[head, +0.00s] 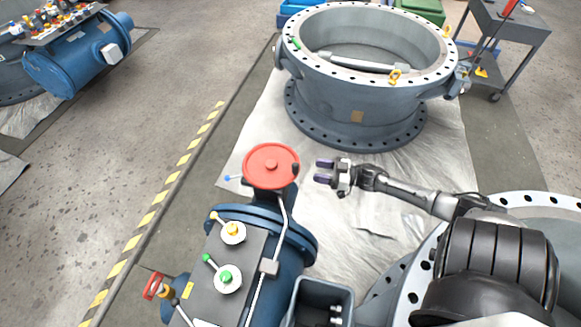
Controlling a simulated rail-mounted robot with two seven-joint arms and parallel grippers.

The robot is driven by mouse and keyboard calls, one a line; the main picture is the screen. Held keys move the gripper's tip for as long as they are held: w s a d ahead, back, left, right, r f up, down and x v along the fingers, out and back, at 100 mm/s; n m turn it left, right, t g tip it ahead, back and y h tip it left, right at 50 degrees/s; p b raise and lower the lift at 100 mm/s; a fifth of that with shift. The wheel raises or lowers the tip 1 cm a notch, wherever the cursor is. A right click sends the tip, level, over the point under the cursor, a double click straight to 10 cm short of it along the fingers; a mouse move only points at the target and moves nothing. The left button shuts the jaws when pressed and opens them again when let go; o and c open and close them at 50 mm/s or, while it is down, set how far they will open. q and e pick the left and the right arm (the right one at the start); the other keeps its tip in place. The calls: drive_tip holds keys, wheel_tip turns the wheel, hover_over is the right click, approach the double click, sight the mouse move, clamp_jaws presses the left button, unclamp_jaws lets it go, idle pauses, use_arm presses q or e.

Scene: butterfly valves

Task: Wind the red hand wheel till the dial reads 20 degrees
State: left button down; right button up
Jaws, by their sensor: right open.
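The red hand wheel (270,165) lies nearly flat on top of a blue valve actuator (291,262) in the middle of the head view. A dark knob shows at its right rim. My right gripper (320,171) is just right of the wheel, open and empty, its fingers pointing left at the rim with a small gap. No dial reading can be made out; two round gauge-like fittings, one yellow-topped (232,232) and one green-topped (228,277), sit on the actuator's grey plate. My left gripper is not in view.
A large grey flanged valve ring (357,92) stands on pale sheeting behind the wheel. A blue-tipped lever (229,178) sticks out left of the wheel. A smaller red wheel (152,286) is at lower left. A grey open box (318,298) sits right of the actuator. A dark cart (510,35) stands at the back right.

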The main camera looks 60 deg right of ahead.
sight(290, 173)
drive_tip(key=b+x, duration=0.3)
drive_tip(key=x, duration=0.7)
drive_tip(key=shift+w+a, duration=0.1)
drive_tip(key=shift+w, duration=0.15)
drive_tip(key=c, duration=0.4)
drive_tip(key=shift+f, duration=0.1)
clamp_jaws()
